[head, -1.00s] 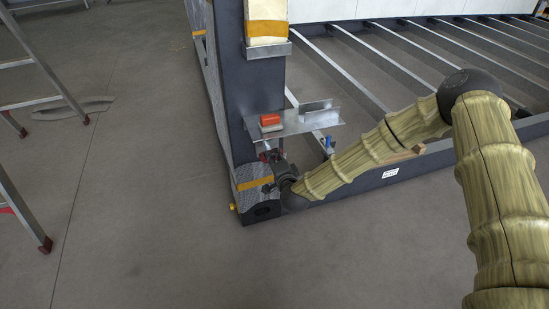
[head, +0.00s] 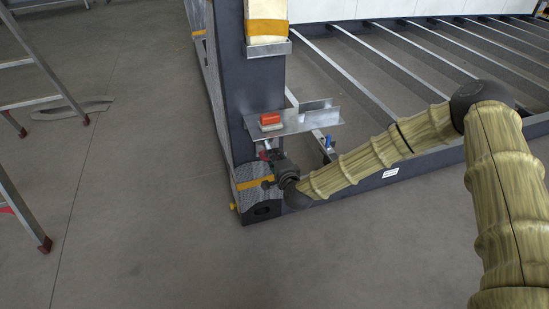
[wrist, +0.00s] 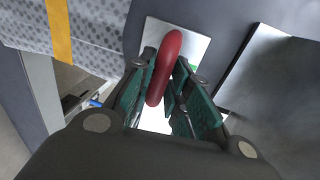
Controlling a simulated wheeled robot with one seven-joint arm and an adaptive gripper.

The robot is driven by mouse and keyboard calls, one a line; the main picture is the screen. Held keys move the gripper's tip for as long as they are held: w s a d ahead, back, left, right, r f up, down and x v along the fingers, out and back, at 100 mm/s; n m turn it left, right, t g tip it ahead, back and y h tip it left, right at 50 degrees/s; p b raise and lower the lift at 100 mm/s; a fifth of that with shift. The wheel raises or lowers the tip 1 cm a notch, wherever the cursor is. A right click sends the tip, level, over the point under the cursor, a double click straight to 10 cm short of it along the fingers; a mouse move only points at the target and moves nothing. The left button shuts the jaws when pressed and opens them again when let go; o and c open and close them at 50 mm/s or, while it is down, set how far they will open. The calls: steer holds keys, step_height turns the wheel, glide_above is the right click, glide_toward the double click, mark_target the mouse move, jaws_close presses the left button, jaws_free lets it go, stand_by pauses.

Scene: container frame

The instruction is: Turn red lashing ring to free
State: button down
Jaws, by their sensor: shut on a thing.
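The red lashing ring (wrist: 165,66) sits between the two fingers of my gripper (wrist: 165,100) in the wrist view. The fingers have green inner pads and are shut on the ring's near part. The ring's far end stands out in front of a pale plate (wrist: 190,45) on the dark post. A small green patch shows on the plate beside the ring. In the head view my gripper (head: 274,172) is at the foot of the corner post, and only a bit of red (head: 263,156) shows there. The ring's mount is mostly hidden.
A metal shelf (head: 318,122) with a red and white block (head: 270,121) on it juts out just above my gripper. A blue item (head: 328,141) is to the right. A ladder (head: 30,215) stands left on open floor.

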steer(key=c, duration=1.4)
jaws_free()
steer(key=shift+w+d+f, duration=0.1)
steer(key=shift+d+f, duration=0.15)
steer(key=shift+a+r, duration=0.1)
steer(key=shift+s, duration=0.45)
steer(key=v, duration=1.1)
steer(key=shift+d+r, duration=0.1)
steer(key=shift+d, duration=0.15)
